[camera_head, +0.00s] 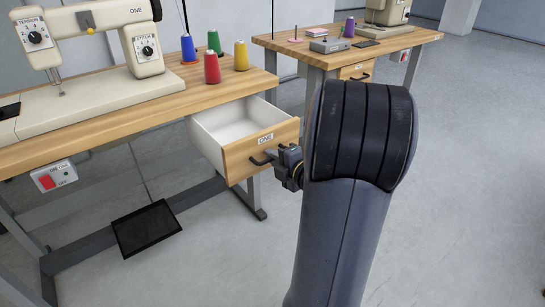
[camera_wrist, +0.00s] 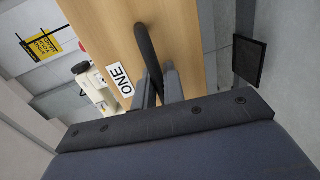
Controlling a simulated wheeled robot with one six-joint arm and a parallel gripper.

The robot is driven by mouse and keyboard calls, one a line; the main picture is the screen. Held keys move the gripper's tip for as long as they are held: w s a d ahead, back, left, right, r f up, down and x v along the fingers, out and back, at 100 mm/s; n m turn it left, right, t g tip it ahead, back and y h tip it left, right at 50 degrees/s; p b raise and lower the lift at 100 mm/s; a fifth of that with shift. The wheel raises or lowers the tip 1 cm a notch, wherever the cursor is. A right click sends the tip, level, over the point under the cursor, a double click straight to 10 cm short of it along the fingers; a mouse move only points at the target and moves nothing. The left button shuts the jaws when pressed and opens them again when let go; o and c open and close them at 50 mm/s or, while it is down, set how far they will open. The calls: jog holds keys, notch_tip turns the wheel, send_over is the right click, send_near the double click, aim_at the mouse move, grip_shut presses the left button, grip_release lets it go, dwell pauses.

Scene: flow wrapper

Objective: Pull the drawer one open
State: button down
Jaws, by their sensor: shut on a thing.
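The drawer labelled ONE (camera_head: 262,151) stands pulled out from under the sewing table in the head view, its white inside showing and empty where I can see. Its wooden front with the ONE label also shows in the wrist view (camera_wrist: 110,35). The dark bar handle (camera_head: 260,160) is on the drawer front; in the wrist view the handle (camera_wrist: 147,50) runs down between my fingers. My gripper (camera_head: 279,157) is shut on the handle; its fingers also show in the wrist view (camera_wrist: 160,88). My arm hides part of the floor and the second table's leg.
The wooden sewing table (camera_head: 110,110) carries a sewing machine (camera_head: 142,45) and several thread spools, with a red spool (camera_head: 212,68) near the edge. A dark pedal (camera_head: 146,228) is below. A second table (camera_head: 345,55) stands behind. Floor on the right is clear.

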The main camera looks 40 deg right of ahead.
jog(key=c, duration=1.9)
grip_release()
jog(key=s+p, duration=0.1)
jog(key=s, duration=0.2)
jog(key=s+r+p, duration=0.1)
jog(key=s, duration=0.3)
jog(key=s+r+p, duration=0.1)
jog(key=s, duration=0.2)
jog(key=shift+s+d, duration=0.2)
jog(key=shift+s, duration=0.1)
jog(key=shift+w+a+f+b, duration=0.1)
jog(key=shift+w+f+b, duration=0.35)
jog(key=shift+w, duration=1.35)
jog(key=shift+w+f+b, duration=0.2)
jog(key=shift+w+b, duration=0.35)
jog(key=shift+w, duration=1.3)
jog(key=shift+w+a+f+b, duration=0.1)
jog(key=shift+w+f+b, duration=0.35)
jog(key=shift+w, duration=1.35)
jog(key=shift+r, duration=0.15)
